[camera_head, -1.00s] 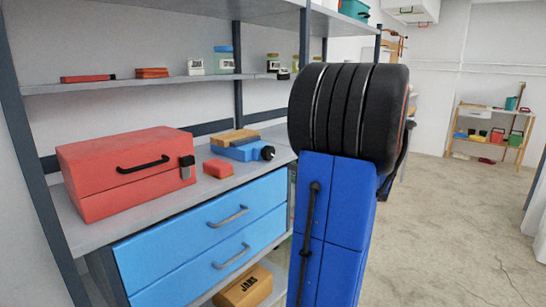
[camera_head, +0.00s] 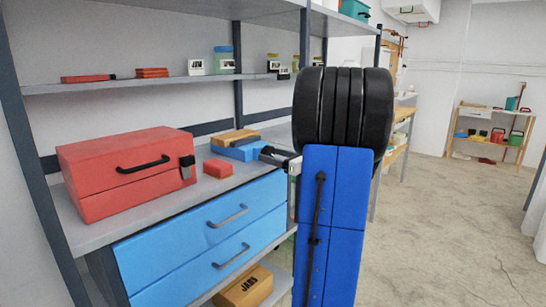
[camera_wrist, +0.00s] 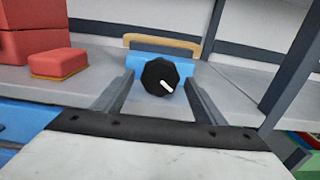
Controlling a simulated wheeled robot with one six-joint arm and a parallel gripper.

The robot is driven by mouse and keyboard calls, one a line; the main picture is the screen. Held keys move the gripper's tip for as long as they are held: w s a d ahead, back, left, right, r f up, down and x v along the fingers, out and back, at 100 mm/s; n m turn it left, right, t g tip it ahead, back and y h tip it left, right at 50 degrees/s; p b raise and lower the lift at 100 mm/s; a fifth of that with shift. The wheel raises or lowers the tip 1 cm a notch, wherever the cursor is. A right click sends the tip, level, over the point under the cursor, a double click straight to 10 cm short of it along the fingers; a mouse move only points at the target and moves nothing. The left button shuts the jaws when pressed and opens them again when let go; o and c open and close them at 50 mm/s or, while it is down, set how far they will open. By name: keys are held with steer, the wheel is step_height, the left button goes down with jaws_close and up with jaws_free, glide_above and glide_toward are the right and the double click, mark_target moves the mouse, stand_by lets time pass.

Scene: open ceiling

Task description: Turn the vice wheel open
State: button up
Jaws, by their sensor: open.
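The blue vice (camera_head: 236,151) sits on the grey workbench, with a tan block (camera_head: 232,136) along its back. Its black wheel (camera_wrist: 160,77) faces me in the wrist view, with a white mark pointing to the lower right. My gripper (camera_wrist: 158,90) is open, with one finger on each side of the wheel in the picture and a visible gap on both sides. In the head view my gripper (camera_head: 267,155) is at the front of the vice, and the wheel is hard to tell from the dark fingers. I cannot tell whether they touch.
A large red toolbox (camera_head: 128,170) and a small red block (camera_head: 218,168) stand left of the vice on the workbench (camera_head: 215,191). A shelf (camera_head: 130,85) runs above. Blue drawers (camera_head: 205,237) are below. Open floor (camera_head: 445,220) lies to the right.

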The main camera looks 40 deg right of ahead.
steer(key=shift+w, duration=0.25)
steer(key=c, duration=1)
steer(key=shift+n, duration=2.4)
steer(key=shift+c, duration=0.2)
steer(key=o, duration=1)
steer(key=shift+o, duration=0.2)
steer(key=shift+s, duration=0.1)
